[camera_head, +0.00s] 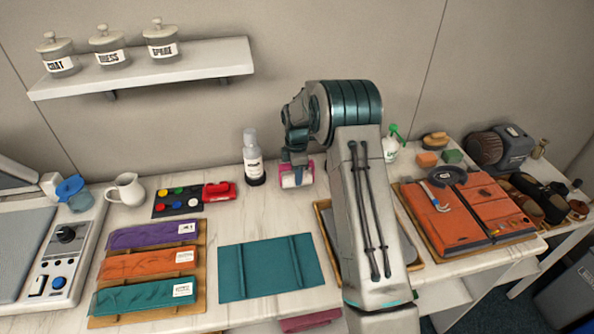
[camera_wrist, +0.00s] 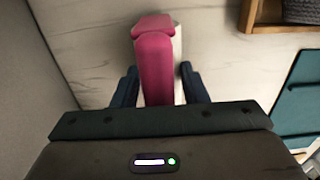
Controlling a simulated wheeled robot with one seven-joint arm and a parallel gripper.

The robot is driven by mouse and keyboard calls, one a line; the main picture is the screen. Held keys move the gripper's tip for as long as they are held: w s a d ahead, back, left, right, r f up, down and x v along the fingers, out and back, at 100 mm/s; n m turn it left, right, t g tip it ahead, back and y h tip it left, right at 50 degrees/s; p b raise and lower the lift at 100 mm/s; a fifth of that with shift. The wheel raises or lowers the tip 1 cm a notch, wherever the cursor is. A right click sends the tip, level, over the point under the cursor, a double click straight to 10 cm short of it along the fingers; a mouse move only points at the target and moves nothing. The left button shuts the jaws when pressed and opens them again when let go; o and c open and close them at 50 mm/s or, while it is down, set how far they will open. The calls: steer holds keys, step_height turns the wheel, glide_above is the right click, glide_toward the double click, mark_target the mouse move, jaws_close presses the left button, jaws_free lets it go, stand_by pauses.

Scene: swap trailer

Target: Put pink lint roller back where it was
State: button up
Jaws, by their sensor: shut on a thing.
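The pink lint roller (camera_wrist: 154,65) is between my gripper's two dark fingers (camera_wrist: 159,88) in the wrist view. Its pink handle part faces the camera and a white strip of the roll shows along its right side. In the head view the lint roller (camera_head: 296,177) is at the back of the marble counter, near the wall, just right of the dark-based bottle. My gripper (camera_head: 297,160) is shut on it from above. Whether its lower end touches the counter I cannot tell.
A bottle (camera_head: 253,160) stands close on the left. A teal mat (camera_head: 270,268) lies in front, and a wooden tray (camera_head: 325,225) is partly hidden behind my arm. A shelf with jars (camera_head: 150,68) hangs above left.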

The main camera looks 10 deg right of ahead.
steer(key=shift+f, duration=0.25)
steer(key=o, duration=0.9)
steer(key=shift+r, duration=0.1)
steer(key=shift+o, duration=0.2)
steer(key=shift+r, duration=0.15)
